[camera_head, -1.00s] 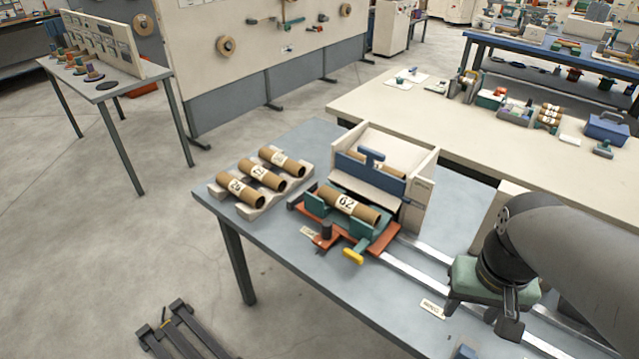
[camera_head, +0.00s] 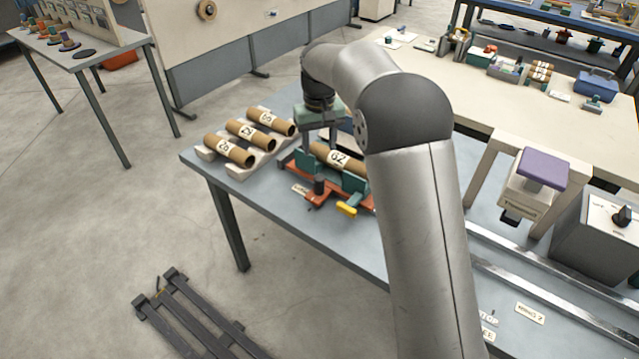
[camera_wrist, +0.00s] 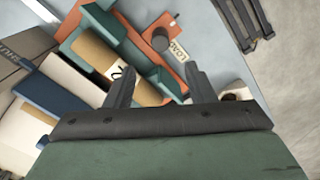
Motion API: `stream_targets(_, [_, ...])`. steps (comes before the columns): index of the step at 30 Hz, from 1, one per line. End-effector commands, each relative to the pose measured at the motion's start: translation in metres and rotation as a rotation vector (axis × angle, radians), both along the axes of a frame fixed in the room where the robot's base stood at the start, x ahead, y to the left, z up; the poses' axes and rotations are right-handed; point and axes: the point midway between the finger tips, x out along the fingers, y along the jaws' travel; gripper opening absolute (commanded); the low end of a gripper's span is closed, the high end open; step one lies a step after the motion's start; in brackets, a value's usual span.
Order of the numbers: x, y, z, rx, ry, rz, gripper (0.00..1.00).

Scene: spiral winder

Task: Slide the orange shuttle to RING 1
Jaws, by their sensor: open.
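The orange shuttle (camera_head: 318,200) sits at the left end of the rails, by a small label (camera_head: 300,190) that appears to read LOAD in the wrist view (camera_wrist: 180,50). It has a dark upright knob (camera_head: 319,184) and a yellow handle (camera_head: 347,209). A cardboard tube marked 62 (camera_head: 338,158) lies in its teal cradle (camera_head: 306,160). My gripper (camera_head: 322,142) is open above the cradle's back left. In the wrist view my fingers (camera_wrist: 155,82) are apart over the tube's end, with nothing seen held. No RING 1 label is clearly legible.
Metal rails (camera_head: 520,285) run right from the shuttle, partly hidden by my arm. Several tubes lie on a rack (camera_head: 238,172) to the left. A purple-topped station (camera_head: 543,167) and a grey box with a knob (camera_head: 602,230) stand by the rails at right.

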Motion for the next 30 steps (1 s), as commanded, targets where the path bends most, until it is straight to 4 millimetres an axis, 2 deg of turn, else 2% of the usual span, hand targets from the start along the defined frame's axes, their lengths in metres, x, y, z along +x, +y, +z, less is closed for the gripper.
stream_targets(3, [-0.001,0.0,-0.027,-0.002,0.006,0.0,0.49])
stream_targets(12, [-0.001,-0.001,-0.092,-0.001,0.005,-0.002,0.49])
stream_targets(18, [0.0,0.0,-0.125,-0.001,0.002,-0.001,0.49])
stream_targets(24, [0.0,0.0,-0.141,0.0,0.0,-0.001,0.49])
stream_targets(30, [0.0,0.0,-0.143,0.0,0.0,-0.001,0.49])
